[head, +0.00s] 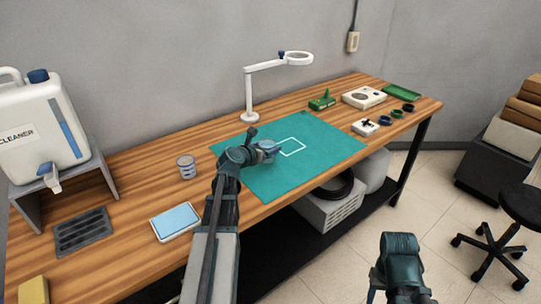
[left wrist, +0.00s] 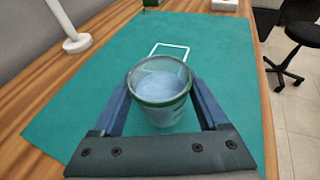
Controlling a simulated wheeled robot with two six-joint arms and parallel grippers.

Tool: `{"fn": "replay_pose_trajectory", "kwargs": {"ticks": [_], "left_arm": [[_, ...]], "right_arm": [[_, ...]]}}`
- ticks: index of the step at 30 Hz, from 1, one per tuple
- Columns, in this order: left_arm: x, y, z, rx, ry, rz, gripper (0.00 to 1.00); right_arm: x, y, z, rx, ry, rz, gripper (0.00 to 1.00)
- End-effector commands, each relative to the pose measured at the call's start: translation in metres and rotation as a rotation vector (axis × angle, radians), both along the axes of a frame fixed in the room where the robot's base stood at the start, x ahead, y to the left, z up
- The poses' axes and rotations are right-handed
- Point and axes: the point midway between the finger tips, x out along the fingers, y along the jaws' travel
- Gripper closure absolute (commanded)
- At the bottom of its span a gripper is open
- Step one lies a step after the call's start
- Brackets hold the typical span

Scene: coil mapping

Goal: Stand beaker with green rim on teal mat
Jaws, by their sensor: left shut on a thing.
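The beaker with the green rim (left wrist: 160,92) is clear, with pale blue inside, and sits between the fingers of my left gripper (left wrist: 162,108). In the head view my left gripper (head: 266,148) is shut on this beaker (head: 268,145) over the teal mat (head: 265,185). The beaker is roughly upright. I cannot tell whether its base touches the mat. The mat also fills much of the left wrist view (left wrist: 75,105). A dark part of my right arm shows at the lower right of the head view; its fingers cannot be made out.
A white outlined rectangle (head: 292,146) marks the mat beside the beaker. Another beaker (head: 186,167) stands left of the mat. A white lamp (head: 250,117) stands behind it. A blue-topped tray (head: 175,222) lies front left. Small white and green items stand at the far right.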

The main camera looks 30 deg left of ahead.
Motion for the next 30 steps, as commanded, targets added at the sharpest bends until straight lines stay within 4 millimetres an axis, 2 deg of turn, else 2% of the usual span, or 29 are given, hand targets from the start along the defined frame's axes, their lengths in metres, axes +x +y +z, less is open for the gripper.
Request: {"fn": "replay_pose_trajectory", "kwargs": {"ticks": [11, 24, 25, 28, 30], "left_arm": [[0.0, -0.004, -0.036, 0.001, 0.001, 0.007, 0.86], [0.0, -0.004, -0.04, 0.001, 0.0, 0.009, 0.86], [0.0, -0.003, -0.038, 0.001, 0.0, 0.009, 0.2], [0.0, -0.003, -0.038, 0.001, 0.0, 0.009, 0.02], [0.0, -0.003, -0.038, 0.0, 0.0, 0.009, 0.0]], "right_arm": [[0.0, 0.0, -0.036, 0.0, 0.0, 0.001, 0.5], [0.0, 0.0, -0.04, 0.0, 0.0, 0.001, 0.5], [0.0, 0.0, -0.038, 0.0, 0.0, 0.001, 0.5], [0.0, 0.0, -0.038, 0.0, 0.0, 0.001, 0.5], [0.0, 0.0, -0.038, 0.0, 0.0, 0.001, 0.5]]}}
